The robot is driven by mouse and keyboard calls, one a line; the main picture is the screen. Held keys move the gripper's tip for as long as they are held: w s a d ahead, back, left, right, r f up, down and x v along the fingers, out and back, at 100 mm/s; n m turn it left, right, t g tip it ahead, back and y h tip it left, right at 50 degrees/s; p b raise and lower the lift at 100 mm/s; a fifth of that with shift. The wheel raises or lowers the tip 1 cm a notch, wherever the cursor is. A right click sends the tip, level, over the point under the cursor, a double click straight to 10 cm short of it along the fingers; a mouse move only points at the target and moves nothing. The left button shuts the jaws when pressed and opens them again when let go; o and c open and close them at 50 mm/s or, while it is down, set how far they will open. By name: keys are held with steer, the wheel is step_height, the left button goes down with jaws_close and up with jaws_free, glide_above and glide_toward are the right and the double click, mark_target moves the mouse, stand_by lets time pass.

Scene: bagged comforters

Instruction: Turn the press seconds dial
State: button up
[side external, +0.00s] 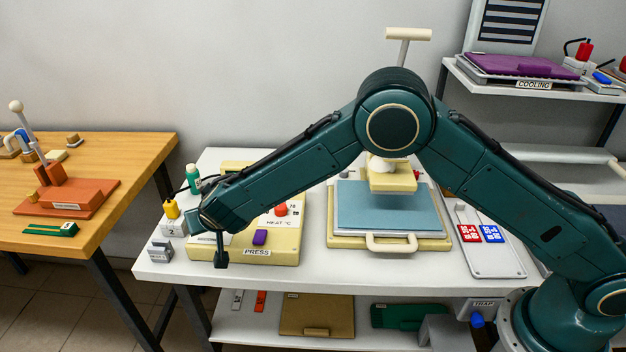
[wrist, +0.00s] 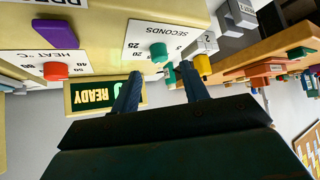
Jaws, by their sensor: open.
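The seconds dial (wrist: 158,52) is a round green knob on a white scale marked SECONDS, on the cream press control box (side external: 285,245). In the wrist view, which is upside down, it shows just past and between the tips of my gripper (wrist: 158,72). The fingers are spread apart with nothing between them; I cannot tell how far the tips are from the knob. In the side view my gripper (side external: 221,255) is low over the left part of the box, and my arm hides the seconds dial.
The red heat dial (side external: 281,209) and purple button (side external: 260,237) are beside it on the box. A READY display (wrist: 98,96) stands at the box's edge. A yellow-topped item (side external: 170,210) and green bottle (side external: 192,178) stand left. The heat press (side external: 388,243) is to the right.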

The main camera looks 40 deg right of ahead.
steer(key=shift+x, duration=2.25)
jaws_close()
